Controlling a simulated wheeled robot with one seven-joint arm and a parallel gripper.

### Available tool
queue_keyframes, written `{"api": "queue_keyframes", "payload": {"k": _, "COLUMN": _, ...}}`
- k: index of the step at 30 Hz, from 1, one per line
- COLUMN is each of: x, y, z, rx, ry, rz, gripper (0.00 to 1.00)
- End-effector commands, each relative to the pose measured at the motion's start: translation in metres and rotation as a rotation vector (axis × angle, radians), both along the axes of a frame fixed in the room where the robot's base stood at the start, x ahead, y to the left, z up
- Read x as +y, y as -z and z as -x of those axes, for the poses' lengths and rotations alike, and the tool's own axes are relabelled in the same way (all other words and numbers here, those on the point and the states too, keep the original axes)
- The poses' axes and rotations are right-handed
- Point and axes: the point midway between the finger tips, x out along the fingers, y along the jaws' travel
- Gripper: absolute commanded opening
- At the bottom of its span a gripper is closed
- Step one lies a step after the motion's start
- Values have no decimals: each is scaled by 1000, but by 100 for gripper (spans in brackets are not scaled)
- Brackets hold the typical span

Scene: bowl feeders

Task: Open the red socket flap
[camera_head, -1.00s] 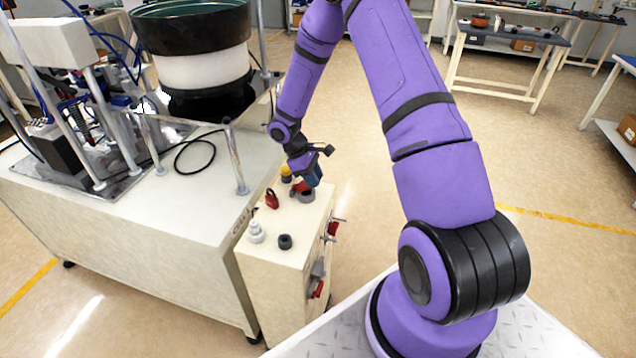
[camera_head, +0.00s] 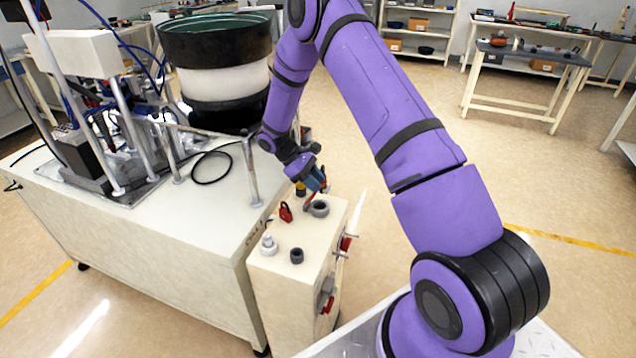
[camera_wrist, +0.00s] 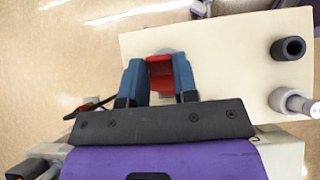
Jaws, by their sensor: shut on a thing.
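The red socket flap (camera_head: 309,200) is on the top of the cream control box (camera_head: 275,268), at its far end. It looks tilted up beside the round grey socket (camera_head: 320,209), whose ring shows in the head view. My gripper (camera_head: 318,181) is above the flap with its blue fingers pointing down. In the wrist view the red flap (camera_wrist: 160,74) sits between the two blue fingers of my gripper (camera_wrist: 159,78), and they are shut on it. The socket is mostly hidden there behind the flap. The exact angle of the flap is unclear.
Open floor lies to the right.

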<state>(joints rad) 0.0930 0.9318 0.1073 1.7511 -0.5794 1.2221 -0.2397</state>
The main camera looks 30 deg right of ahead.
Motion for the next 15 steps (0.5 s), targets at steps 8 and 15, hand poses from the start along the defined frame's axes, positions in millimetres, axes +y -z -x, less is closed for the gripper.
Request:
{"api": "queue_keyframes", "payload": {"k": 8, "x": 4, "y": 2, "z": -3, "rx": -10, "ry": -5, "rz": -7, "gripper": 0}}
{"api": "queue_keyframes", "payload": {"k": 15, "x": 3, "y": 2, "z": -2, "rx": -8, "ry": -4, "rz": -6, "gripper": 53}}
